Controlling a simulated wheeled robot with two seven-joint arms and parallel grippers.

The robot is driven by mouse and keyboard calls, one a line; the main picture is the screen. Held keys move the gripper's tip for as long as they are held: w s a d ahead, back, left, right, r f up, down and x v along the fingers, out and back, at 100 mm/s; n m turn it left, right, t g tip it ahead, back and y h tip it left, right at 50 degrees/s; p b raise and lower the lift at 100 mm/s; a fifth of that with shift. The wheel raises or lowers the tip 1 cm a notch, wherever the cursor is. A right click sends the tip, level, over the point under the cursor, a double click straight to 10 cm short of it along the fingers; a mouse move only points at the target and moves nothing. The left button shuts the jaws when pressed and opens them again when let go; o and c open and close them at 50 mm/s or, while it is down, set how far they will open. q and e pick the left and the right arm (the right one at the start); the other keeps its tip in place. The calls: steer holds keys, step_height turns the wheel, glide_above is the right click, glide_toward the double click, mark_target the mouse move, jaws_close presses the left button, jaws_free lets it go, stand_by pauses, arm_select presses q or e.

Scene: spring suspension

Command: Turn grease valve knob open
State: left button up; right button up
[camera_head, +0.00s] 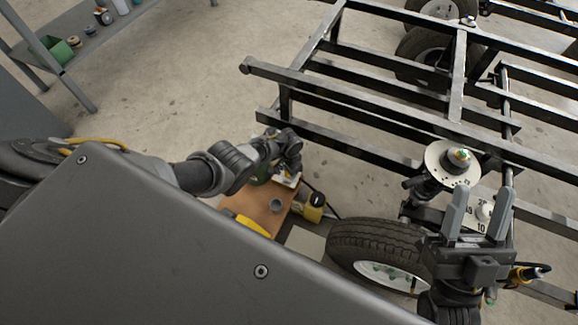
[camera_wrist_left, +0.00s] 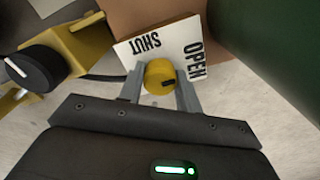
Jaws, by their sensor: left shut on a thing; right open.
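The yellow valve knob (camera_wrist_left: 158,75) is between the fingers of my left gripper (camera_wrist_left: 160,82) in the left wrist view. The gripper is shut on it. A short black mark sits on the knob's lower right part. Behind the knob is a white plate (camera_wrist_left: 128,50) lettered SHUT and OPEN; SHUT reads upside down above the knob, OPEN to the right. In the head view, my left gripper (camera_head: 290,164) is over the brown board, and the knob is hidden or too small to tell. My right gripper (camera_head: 478,212) is open and empty near the wheel and suspension.
A yellow device with a black dial (camera_wrist_left: 33,70) stands left of the knob. A dark green cylinder (camera_wrist_left: 285,40) is close on the right. A shelf (camera_head: 95,40) stands far left.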

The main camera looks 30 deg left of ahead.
stand_by(0.4)
arm_select(q)
steer(key=o, duration=1)
steer(key=shift+r, duration=0.15)
